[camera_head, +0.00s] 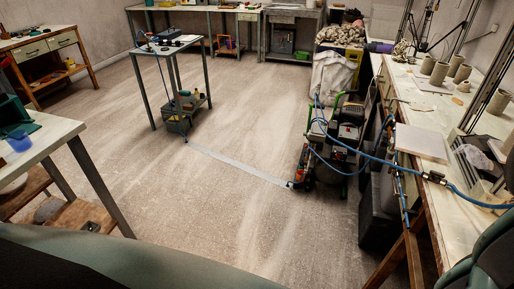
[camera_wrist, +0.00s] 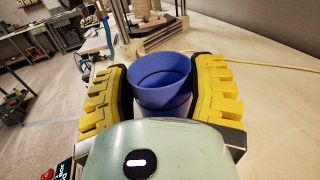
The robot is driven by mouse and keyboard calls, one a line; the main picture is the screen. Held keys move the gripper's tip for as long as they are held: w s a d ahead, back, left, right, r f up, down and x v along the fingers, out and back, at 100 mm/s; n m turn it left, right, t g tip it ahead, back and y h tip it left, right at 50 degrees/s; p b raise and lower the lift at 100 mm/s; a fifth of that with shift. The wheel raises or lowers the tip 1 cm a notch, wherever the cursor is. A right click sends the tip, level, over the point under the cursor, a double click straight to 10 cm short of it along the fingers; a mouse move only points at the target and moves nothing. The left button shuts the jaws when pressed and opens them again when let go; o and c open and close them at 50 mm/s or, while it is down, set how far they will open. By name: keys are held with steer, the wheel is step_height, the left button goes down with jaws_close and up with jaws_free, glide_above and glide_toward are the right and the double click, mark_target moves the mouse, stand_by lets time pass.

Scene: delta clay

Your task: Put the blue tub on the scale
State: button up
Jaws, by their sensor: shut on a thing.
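In the wrist view my gripper (camera_wrist: 165,88) has its yellow ribbed fingers closed on both sides of a blue tub (camera_wrist: 164,72). The tub is round and open at the top, and its rim faces the camera. Its lower part is hidden by the pale green gripper housing, so I cannot tell whether it touches the bench below. My gripper does not show clearly in the head view. Another small blue container (camera_head: 18,141) stands on the left table in the head view, beside a dark green object. I cannot make out the scale for certain in either view.
The long right bench (camera_head: 437,205) carries several clay-coloured cylinders (camera_head: 440,72), a pale flat slab (camera_head: 421,142) and a blue hose. A cart with hoses (camera_head: 335,140) stands beside it. A small table (camera_head: 168,46) stands farther back.

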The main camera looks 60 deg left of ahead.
steer(key=w, duration=0.4)
steer(key=shift+a+f+p, duration=0.15)
steer(key=shift+a+p, duration=0.05)
steer(key=shift+p, duration=0.15)
steer(key=shift+w+f+p, duration=0.4)
steer(key=shift+f+p, duration=0.05)
steer(key=shift+f, duration=0.4)
steer(key=shift+s+f, duration=0.1)
steer(key=shift+f, duration=0.9)
steer(key=shift+f, duration=0.15)
steer(key=o, duration=0.9)
steer(key=shift+o, duration=0.2)
